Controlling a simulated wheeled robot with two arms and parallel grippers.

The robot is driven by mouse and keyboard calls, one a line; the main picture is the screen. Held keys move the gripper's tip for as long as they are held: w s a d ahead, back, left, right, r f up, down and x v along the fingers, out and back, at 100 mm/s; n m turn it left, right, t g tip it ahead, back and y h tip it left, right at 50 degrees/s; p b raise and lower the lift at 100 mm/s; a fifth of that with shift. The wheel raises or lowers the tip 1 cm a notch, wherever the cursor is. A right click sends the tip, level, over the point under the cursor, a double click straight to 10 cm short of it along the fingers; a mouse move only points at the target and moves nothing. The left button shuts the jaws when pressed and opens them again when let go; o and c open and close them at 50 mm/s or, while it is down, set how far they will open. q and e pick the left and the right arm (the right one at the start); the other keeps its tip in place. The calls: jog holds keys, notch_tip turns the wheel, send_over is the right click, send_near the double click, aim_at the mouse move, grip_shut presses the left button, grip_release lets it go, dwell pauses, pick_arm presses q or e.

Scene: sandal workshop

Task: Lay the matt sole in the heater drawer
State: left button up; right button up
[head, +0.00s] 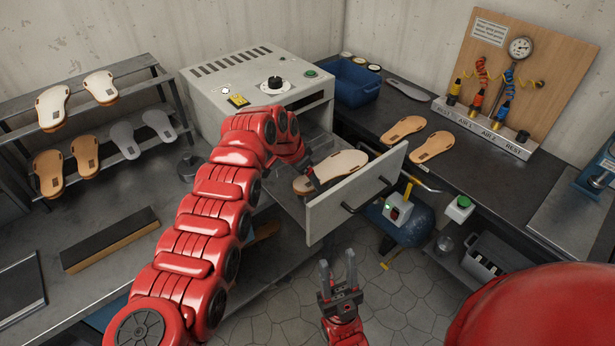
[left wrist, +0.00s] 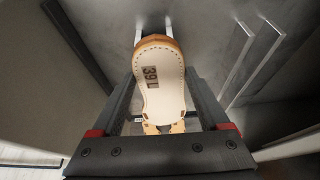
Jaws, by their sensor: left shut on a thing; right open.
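A cream sole with a tan edge (head: 345,163) is at the open heater drawer (head: 345,205), behind its front panel in the head view. My left gripper (head: 311,172) is shut on it. In the left wrist view the sole (left wrist: 162,82) lies lengthwise between the fingers, its pale, dull face marked "39 L" toward the camera. I cannot tell whether it touches the drawer floor. The drawer is pulled out of the pale heater box (head: 225,105). My right gripper (head: 338,275) is open and empty, in front of and below the drawer.
Cream, brown and grey soles stand on the left rack (head: 85,125). Two tan soles (head: 403,129) and a grey one lie on the right bench (head: 465,170), near a blue bin (head: 356,82). A blue tank (head: 408,225) is below the bench. Bare floor lies around my right gripper.

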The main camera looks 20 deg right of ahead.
pick_arm(q)
jog(key=shift+f, duration=0.15)
jog(key=o, duration=1.3)
jog(key=shift+o, duration=0.2)
